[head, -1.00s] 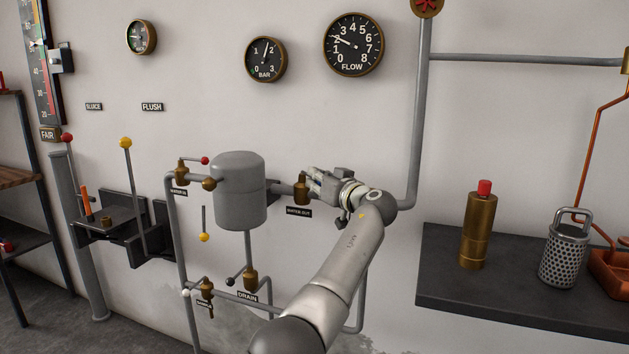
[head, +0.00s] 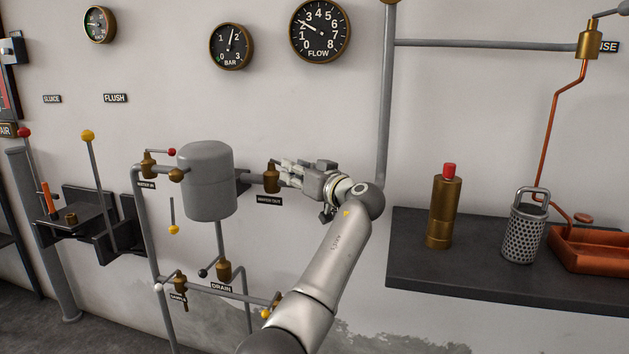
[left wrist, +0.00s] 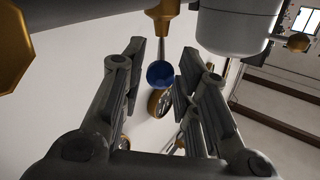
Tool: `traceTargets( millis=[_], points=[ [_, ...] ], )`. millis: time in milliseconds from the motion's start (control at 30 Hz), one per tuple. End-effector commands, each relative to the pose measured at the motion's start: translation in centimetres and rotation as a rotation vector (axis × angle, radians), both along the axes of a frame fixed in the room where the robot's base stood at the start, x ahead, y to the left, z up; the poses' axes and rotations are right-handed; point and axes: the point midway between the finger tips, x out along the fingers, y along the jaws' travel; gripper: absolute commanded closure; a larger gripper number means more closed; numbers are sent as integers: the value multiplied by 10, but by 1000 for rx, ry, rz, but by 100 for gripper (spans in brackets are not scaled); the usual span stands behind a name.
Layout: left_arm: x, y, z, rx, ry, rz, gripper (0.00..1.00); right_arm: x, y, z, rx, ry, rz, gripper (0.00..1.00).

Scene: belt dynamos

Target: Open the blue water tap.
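The blue tap shows in the left wrist view as a round blue knob (left wrist: 160,75) on a thin metal lever from a brass valve body (left wrist: 163,14). The knob appears between the two spread fingers of my left gripper, with a gap on each side. In the head view, my left gripper (head: 284,171) is right beside the brass valve (head: 271,179) above the WATER OUT label (head: 269,200). The fingers hide the blue knob there. My right gripper is not in view.
A grey tank (head: 207,182) stands left of the valve. A vertical pipe (head: 387,110) runs up the wall on the right. A dark shelf (head: 480,281) holds a brass bottle (head: 440,215) and a perforated metal basket (head: 525,236). Yellow-knobbed and red-knobbed levers are further left.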

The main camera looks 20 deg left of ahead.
Motion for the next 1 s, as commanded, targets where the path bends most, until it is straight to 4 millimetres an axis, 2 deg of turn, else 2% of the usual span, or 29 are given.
traceTargets(
  millis=[100, 333, 500, 767, 800, 900, 1000],
  points=[
    [-15, -24, -1, -1, 0, -5, 71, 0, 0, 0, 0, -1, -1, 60],
    [-37, -57, -1, -2, 2, -5, 71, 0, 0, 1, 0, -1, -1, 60],
    [-44, -66, -2, -1, 3, -3, 71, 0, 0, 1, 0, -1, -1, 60],
    [-45, -68, -1, 0, 4, -2, 71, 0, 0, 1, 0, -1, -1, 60],
    [-45, -68, -1, 0, 4, -2, 72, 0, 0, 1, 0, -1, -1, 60],
    [-44, -65, -6, -1, 13, -6, 85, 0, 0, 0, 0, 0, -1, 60],
    [-41, -54, -26, -4, 49, -26, 98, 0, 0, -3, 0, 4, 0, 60]
  ],
)
